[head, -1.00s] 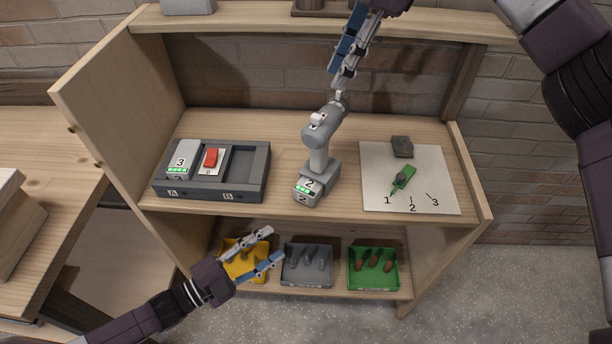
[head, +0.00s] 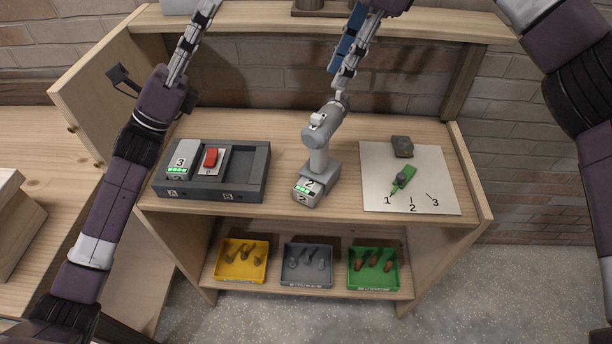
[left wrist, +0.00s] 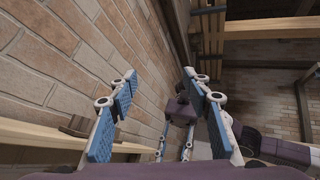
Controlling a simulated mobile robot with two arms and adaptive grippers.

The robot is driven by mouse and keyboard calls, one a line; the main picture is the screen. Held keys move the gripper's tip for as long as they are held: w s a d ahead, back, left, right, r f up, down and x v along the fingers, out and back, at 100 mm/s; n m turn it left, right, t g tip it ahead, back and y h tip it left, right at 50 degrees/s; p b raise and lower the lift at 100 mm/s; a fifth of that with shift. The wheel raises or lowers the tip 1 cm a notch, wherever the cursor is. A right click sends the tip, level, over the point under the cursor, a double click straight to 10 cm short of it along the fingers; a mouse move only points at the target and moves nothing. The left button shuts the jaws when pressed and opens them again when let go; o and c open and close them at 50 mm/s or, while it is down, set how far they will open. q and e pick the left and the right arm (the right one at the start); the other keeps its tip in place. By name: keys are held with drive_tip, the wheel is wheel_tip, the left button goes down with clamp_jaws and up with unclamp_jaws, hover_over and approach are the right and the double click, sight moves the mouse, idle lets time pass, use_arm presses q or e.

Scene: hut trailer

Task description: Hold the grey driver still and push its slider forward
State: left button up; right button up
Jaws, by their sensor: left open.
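The grey driver (head: 320,152) stands upright on the workbench's upper board in the head view. Its battery foot shows a 2 and green lights. A small white slider (head: 317,118) sits on top of its head. My right gripper (head: 338,83) comes down from above, with its fingers at the driver's far nose end. The view is nearly edge-on, so I cannot tell whether it grips or touches the driver. My left gripper (head: 203,14) is raised at the upper left, open and empty, well away from the driver. Its spread fingers also show in the left wrist view (left wrist: 160,88).
A dark grey tray (head: 250,184) with a battery marked 3 (head: 182,157) and a red switch (head: 211,157) lies left of the driver. A white sheet (head: 440,180) with a green tool (head: 403,179) lies right. Yellow (head: 238,278), grey (head: 303,280) and green (head: 367,283) bins stand below.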

sight(315, 166)
use_arm(q)
drive_tip(key=w+d+f+y, duration=0.15)
drive_tip(key=f+y, duration=0.25)
drive_tip(key=f, duration=0.6)
drive_tip(key=d+f+t+y, duration=0.1)
drive_tip(key=d+f+y, duration=0.3)
drive_tip(key=f, duration=0.6)
drive_tip(key=d+f+y, duration=0.2)
drive_tip(key=f+y, duration=0.3)
drive_tip(key=f, duration=0.5)
drive_tip(key=shift+n+g+y, duration=0.4)
drive_tip(key=shift+g+y, duration=0.1)
drive_tip(key=shift+y, duration=0.3)
drive_tip(key=s+d+f, duration=0.1)
drive_tip(key=d, duration=0.1)
drive_tip(key=s+d+f, duration=0.1)
drive_tip(key=d+f, duration=0.1)
drive_tip(key=s+d+f, duration=0.1)
drive_tip(key=d, duration=0.2)
drive_tip(key=shift+d+f, duration=0.1)
drive_tip(key=shift+f, duration=0.3)
drive_tip(key=shift+w+d, duration=0.1)
drive_tip(key=shift+d, duration=0.2)
drive_tip(key=x, duration=0.7)
drive_tip(key=shift+f, duration=0.1)
drive_tip(key=shift+c, duration=0.4)
clamp_jaws()
